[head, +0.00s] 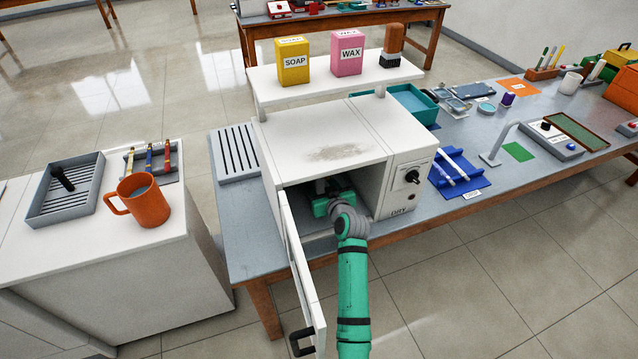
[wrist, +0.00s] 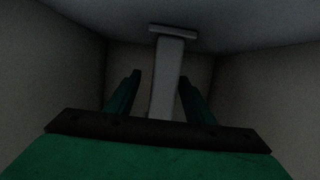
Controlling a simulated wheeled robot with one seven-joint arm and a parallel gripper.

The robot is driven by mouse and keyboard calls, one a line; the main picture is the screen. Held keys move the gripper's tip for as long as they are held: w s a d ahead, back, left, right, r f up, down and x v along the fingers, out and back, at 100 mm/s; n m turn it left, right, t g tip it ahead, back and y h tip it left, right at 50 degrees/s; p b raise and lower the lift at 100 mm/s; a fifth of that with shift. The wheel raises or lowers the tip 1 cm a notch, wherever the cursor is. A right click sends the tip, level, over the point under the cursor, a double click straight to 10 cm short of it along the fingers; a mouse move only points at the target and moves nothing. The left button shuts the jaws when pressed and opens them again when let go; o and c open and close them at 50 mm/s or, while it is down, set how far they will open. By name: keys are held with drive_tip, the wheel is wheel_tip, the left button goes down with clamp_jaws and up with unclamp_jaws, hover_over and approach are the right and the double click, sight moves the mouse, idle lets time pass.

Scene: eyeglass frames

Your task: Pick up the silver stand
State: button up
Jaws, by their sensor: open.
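My gripper (head: 328,190) reaches through the open front of a white box-shaped cabinet (head: 310,138) marked DRY. In the wrist view, a grey T-shaped stand (wrist: 167,75), likely the silver stand, shows inside the dim cabinet. It has a narrow post and a flat crossbar at its upper end. My gripper's green fingers (wrist: 159,82) are open, one on either side of the post. Gaps show between the fingers and the post near the tips. The stand's lower part is hidden behind my gripper's dark bar. In the head view the stand cannot be made out.
The cabinet's open door (head: 300,270) stands left of my arm. Its side walls and ceiling lie close around my gripper. A shelf (head: 290,95) above holds a SOAP box (head: 293,62) and a WAX box (head: 346,54). A blue tray (head: 457,172) lies at right.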

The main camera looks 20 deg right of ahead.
drive_tip(key=shift+w, duration=0.1)
drive_tip(key=shift+c, duration=0.5)
drive_tip(key=c, duration=1)
drive_tip(key=shift+a, duration=0.35)
clamp_jaws()
drive_tip(key=shift+d+r, duration=0.2)
drive_tip(key=shift+r, duration=0.6)
drive_tip(key=s+f+v, duration=0.1)
drive_tip(key=f+v, duration=0.2)
drive_tip(key=v, duration=1.5)
drive_tip(key=shift+f, duration=0.1)
